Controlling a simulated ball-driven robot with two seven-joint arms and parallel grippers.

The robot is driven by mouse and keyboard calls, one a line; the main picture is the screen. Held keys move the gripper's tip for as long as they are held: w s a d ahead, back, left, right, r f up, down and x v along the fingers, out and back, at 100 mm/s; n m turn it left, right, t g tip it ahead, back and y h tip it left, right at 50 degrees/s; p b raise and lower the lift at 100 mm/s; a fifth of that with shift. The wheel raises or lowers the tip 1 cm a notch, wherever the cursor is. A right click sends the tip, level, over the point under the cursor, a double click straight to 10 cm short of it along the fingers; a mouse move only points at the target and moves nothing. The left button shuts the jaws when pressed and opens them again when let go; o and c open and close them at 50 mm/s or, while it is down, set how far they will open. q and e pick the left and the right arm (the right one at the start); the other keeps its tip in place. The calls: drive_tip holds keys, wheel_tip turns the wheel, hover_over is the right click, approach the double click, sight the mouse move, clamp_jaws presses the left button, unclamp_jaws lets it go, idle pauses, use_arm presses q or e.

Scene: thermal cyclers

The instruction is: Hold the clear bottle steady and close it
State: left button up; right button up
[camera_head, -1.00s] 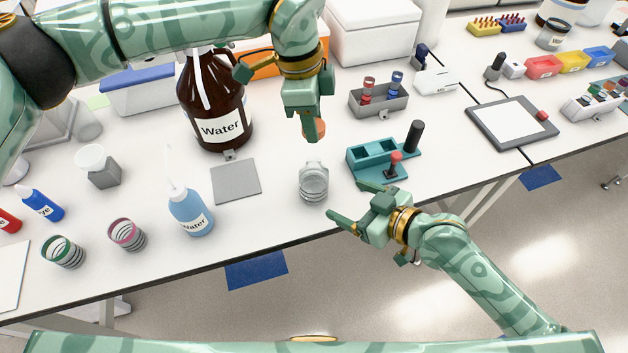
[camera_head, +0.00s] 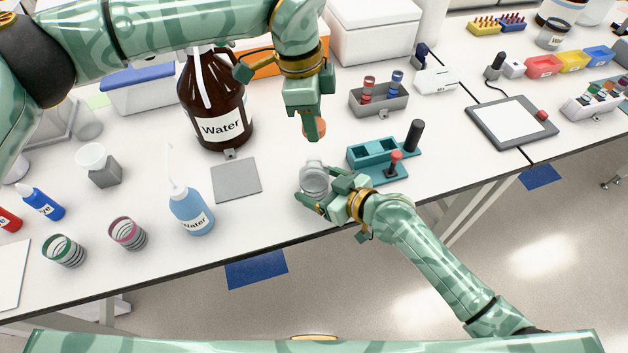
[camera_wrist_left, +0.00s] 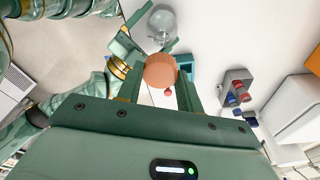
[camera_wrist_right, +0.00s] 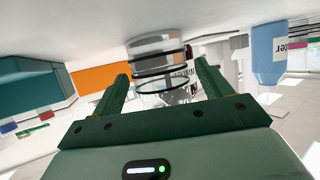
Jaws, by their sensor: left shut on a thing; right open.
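The clear bottle (camera_head: 314,178) stands upright on the table near its front edge. My right gripper (camera_head: 328,196) is open at the bottle's front right side. In the right wrist view the bottle (camera_wrist_right: 158,62) shows just beyond and between the two open fingers (camera_wrist_right: 162,82); I see no grip on it. My left gripper (camera_head: 312,130) is shut on an orange cap (camera_head: 318,126), above and behind the bottle. The cap also shows between the fingers in the left wrist view (camera_wrist_left: 160,70), where the bottle (camera_wrist_left: 162,22) lies beyond it.
A teal holder (camera_head: 372,152) with a red-knobbed part stands right of the bottle. A grey pad (camera_head: 236,180), a blue wash bottle (camera_head: 190,212) and a brown Water bottle (camera_head: 214,110) are to its left. A grey rack (camera_head: 378,100) stands behind.

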drive_tip(key=shift+x, duration=1.3)
drive_tip(key=c, duration=1.5)
use_arm(q)
drive_tip(key=shift+f, duration=2.5)
use_arm(e)
drive_tip(key=shift+o, duration=0.2)
use_arm(q)
drive_tip(key=shift+f, duration=0.85)
drive_tip(key=shift+f, duration=0.55)
